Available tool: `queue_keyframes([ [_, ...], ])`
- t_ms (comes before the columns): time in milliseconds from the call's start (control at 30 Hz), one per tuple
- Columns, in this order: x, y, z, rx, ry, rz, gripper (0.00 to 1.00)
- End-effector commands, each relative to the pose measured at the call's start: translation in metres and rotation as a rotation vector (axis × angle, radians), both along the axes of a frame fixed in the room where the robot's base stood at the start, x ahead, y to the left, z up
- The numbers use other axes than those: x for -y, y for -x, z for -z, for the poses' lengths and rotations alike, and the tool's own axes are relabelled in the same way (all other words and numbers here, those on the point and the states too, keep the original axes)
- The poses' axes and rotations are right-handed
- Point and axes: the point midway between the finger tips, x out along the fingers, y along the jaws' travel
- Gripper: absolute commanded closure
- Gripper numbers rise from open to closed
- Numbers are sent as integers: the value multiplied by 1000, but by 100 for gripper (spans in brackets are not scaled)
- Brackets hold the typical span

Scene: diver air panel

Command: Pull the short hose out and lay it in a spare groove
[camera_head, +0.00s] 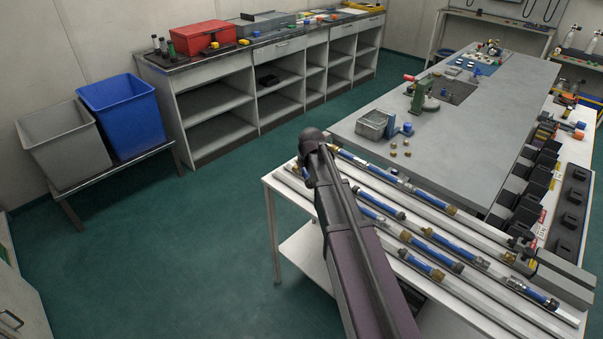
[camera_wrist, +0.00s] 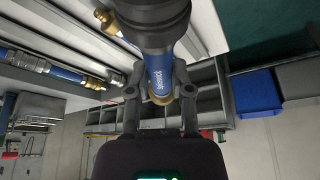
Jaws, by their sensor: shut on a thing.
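In the wrist view my gripper (camera_wrist: 160,78) is shut on a blue hose (camera_wrist: 158,68) with white lettering. The hose has a brass end between the fingers and a thick dark fitting (camera_wrist: 150,17) at its other end. In the head view my arm covers the gripper, so the held hose cannot be made out there for certain. Long pale grooves (camera_head: 470,290) run across the white bench, with several blue hoses with brass or dark ends lying in them, such as one hose (camera_head: 422,271) at the front. Parts of the grooves are hidden behind my arm.
A grey worktop (camera_head: 470,130) with a green vise (camera_head: 420,97) and a metal basket (camera_head: 374,124) stands behind the grooves. Black blocks (camera_head: 540,165) line its right side. Blue (camera_head: 122,100) and grey (camera_head: 62,140) bins stand at the left. The green floor between is clear.

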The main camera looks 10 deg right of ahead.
Motion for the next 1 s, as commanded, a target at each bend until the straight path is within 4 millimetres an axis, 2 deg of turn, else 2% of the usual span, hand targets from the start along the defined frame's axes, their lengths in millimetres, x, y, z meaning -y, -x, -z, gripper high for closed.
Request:
queue_keyframes([
  [600, -3, -13, 17, 1, -5, -506, 100],
  [1000, -4, -13, 17, 9, -4, -560, 100],
])
